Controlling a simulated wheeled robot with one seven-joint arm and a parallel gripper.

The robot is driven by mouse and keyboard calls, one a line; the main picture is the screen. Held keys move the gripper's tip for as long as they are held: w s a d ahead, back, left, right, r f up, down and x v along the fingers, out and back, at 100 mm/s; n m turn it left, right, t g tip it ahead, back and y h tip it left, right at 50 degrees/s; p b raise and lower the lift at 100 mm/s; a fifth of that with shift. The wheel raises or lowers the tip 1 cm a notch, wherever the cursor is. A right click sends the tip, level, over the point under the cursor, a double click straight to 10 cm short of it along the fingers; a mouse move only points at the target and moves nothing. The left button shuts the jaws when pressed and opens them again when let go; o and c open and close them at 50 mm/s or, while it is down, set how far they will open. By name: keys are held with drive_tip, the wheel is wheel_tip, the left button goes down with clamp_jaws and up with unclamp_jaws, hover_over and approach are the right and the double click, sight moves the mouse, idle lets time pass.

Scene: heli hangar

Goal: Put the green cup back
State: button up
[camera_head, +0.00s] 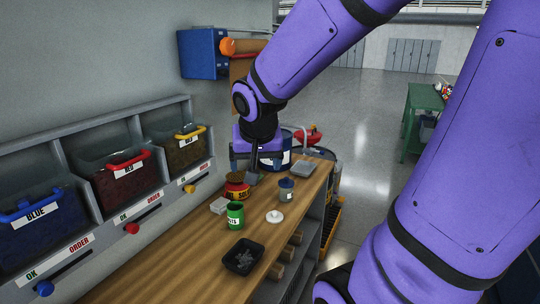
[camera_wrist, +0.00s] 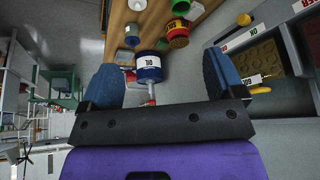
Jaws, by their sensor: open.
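The green cup (camera_head: 235,215) stands upright on the wooden workbench (camera_head: 190,262), with a white label on its side. It shows at the top edge of the wrist view (camera_wrist: 181,7), partly cut off. My gripper (camera_head: 257,168) is above the far part of the bench, beyond the cup and apart from it. In the wrist view my gripper (camera_wrist: 163,78) has its two blue fingers spread wide, with nothing held between them.
A red and yellow can (camera_head: 237,188) stands just behind the cup. A white block (camera_head: 219,205), grey jar (camera_head: 286,190), white lid (camera_head: 275,216) and black tray (camera_head: 243,257) surround it. Labelled bins (camera_head: 122,180) line the wall. A blue drum (camera_wrist: 148,68) stands beyond the bench.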

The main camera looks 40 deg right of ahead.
drive_tip(key=s+a+r+n+y, duration=0.1)
drive_tip(key=s+a+r+n, duration=0.2)
drive_tip(key=s, duration=0.3)
drive_tip(key=s+a+r+n+y, duration=0.1)
drive_tip(key=s+a+r+n, duration=0.2)
drive_tip(key=s, duration=0.3)
drive_tip(key=shift+a+r+n+t+y, duration=0.35)
drive_tip(key=shift+r+n+t+y, duration=0.05)
drive_tip(key=shift+r, duration=0.35)
